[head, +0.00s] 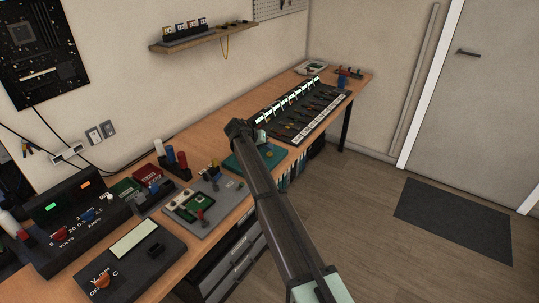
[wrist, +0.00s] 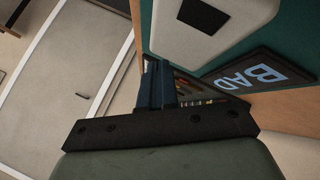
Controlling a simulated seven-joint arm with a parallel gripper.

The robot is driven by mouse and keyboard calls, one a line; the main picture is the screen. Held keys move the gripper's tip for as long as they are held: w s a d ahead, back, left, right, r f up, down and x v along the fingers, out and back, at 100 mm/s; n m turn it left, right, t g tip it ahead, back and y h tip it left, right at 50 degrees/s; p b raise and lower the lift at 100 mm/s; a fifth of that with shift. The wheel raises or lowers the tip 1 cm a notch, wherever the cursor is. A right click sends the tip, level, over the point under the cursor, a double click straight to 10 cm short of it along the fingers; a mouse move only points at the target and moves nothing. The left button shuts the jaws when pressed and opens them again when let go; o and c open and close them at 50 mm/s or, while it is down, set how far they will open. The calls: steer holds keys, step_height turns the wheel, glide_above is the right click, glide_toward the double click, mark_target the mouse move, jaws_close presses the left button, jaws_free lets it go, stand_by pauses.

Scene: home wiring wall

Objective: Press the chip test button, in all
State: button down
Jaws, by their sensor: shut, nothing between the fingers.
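In the wrist view my gripper (wrist: 157,82) shows as dark blue fingers, shut and empty. They are close to a pale grey device (wrist: 225,28) with a black rectangular part (wrist: 203,14), apart from it in the picture; I cannot tell if they touch anything. Beside the device a dark plate lettered BAD (wrist: 258,77) lies on a green mat (wrist: 215,68). In the head view the green mat (head: 243,164) lies mid-bench, and my arm hides the fingers and most of what is there. I cannot make out the chip test button in either view.
The wooden bench (head: 222,233) runs along the wall. A grey board with a red lever (head: 229,187), a meter (head: 133,240) and a power supply (head: 78,215) stand nearer. A long black rack (head: 300,107) stands beyond the mat. Open floor lies right of the bench.

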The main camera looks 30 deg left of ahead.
mark_target(268, 154)
steer(key=shift+r, duration=0.15)
steer(key=shift+r, duration=2.35)
